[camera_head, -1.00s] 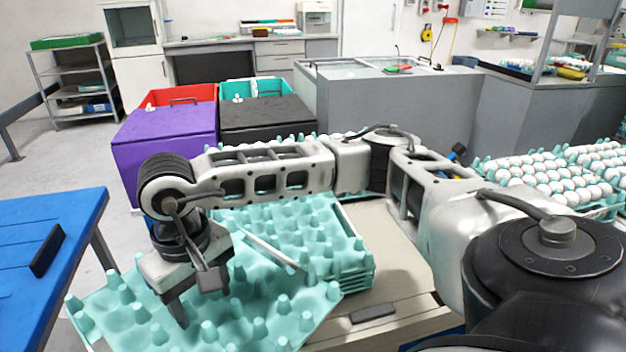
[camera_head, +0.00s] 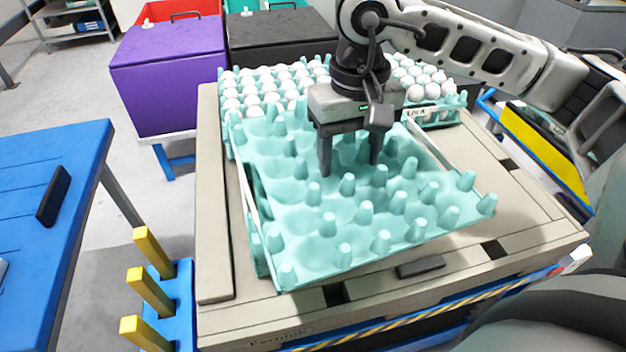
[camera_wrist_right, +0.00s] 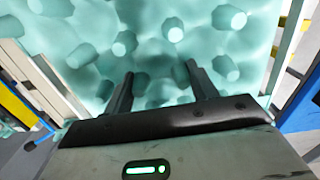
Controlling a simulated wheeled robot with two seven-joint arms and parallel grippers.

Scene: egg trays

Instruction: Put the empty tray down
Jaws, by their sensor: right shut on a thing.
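The empty turquoise egg tray (camera_head: 325,225) is in my right gripper (camera_head: 350,170), which reaches down from above with its fingers among the tray's cones. The tray lies slightly skewed over the front part of the beige tabletop (camera_head: 215,240), and more turquoise tray edges (camera_head: 262,258) show below its left side. I cannot tell whether it rests fully on what is under it. In the right wrist view, the tray (camera_wrist_right: 90,55) fills most of the picture below the two fingers (camera_wrist_right: 162,85). My left gripper is out of view.
Trays of white eggs (camera_head: 265,90) stand behind the empty tray, with more eggs (camera_head: 420,80) at the back right. A blue table (camera_head: 40,190) is at the left. Yellow posts (camera_head: 150,290) stand by the near left corner. Purple (camera_head: 165,75) and black (camera_head: 282,55) lidded bins are behind.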

